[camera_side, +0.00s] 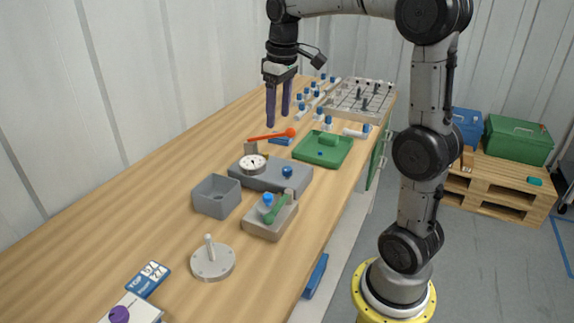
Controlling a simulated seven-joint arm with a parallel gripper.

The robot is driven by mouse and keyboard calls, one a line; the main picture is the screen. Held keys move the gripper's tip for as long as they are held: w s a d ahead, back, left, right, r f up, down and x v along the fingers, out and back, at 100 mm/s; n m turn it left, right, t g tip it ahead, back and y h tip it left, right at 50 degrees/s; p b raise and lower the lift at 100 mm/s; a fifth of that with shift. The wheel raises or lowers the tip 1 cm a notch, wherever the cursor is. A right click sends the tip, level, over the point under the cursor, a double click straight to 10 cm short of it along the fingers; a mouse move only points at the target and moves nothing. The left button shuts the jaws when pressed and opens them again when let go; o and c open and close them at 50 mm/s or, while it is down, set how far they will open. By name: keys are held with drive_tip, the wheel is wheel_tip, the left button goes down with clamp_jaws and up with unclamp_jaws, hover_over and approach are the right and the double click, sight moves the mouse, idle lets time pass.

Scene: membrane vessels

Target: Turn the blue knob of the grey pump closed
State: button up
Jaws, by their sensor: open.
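A flat grey unit (262,181) sits mid-table with a round white gauge (252,164) and a blue knob (287,171) on top. I take it for the grey pump. In front of it, a smaller light-grey block (262,228) carries a green lever (276,211) and a blue round part (267,199). My gripper (278,120) points down in the air beyond the grey unit. Its two purple fingers are apart with nothing between them. It touches neither blue knob. How far either knob is turned is too small to tell.
A grey open box (216,196) and a grey disc with a post (212,262) stand nearer. A red tool (271,135) and a green tray (334,149) lie beyond the grey unit. A rack (360,98) and several blue-capped bottles are at the far end.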

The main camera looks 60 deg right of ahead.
drive_tip(key=m+g, duration=0.1)
hover_over(287, 168)
wheel_tip(287, 168, down, 5)
wheel_tip(287, 168, down, 14)
drive_tip(key=shift+r, duration=0.15)
clamp_jaws()
idle(0.4)
